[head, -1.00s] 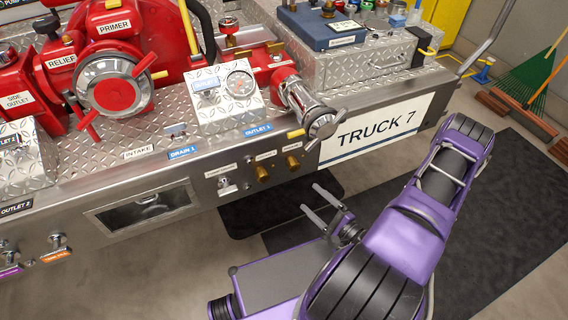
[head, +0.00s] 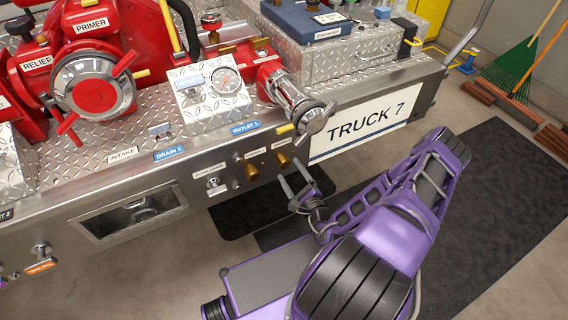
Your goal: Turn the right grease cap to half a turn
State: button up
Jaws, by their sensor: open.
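The right grease cap (head: 283,159) is a small brass knob on the truck's steel front panel, below a small white label. A second brass cap (head: 251,172) sits to its left. My gripper (head: 289,168) has two grey fingers, spread apart and pointing at the panel, with their tips close to the right cap. The gap between the fingers looks empty. I cannot tell from this view how far the tips are from the cap or whether they touch it. The mark showing the cap's turn is too small to read.
A chrome outlet (head: 301,108) with a handle juts out above and right of the caps. A steel pull knob (head: 213,185) is to the left. The TRUCK 7 sign (head: 366,127) is at right. A dark mat (head: 480,205) lies on open floor.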

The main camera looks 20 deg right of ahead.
aim_at(286, 165)
jog(key=w, duration=0.5)
grip_shut()
dwell(0.4)
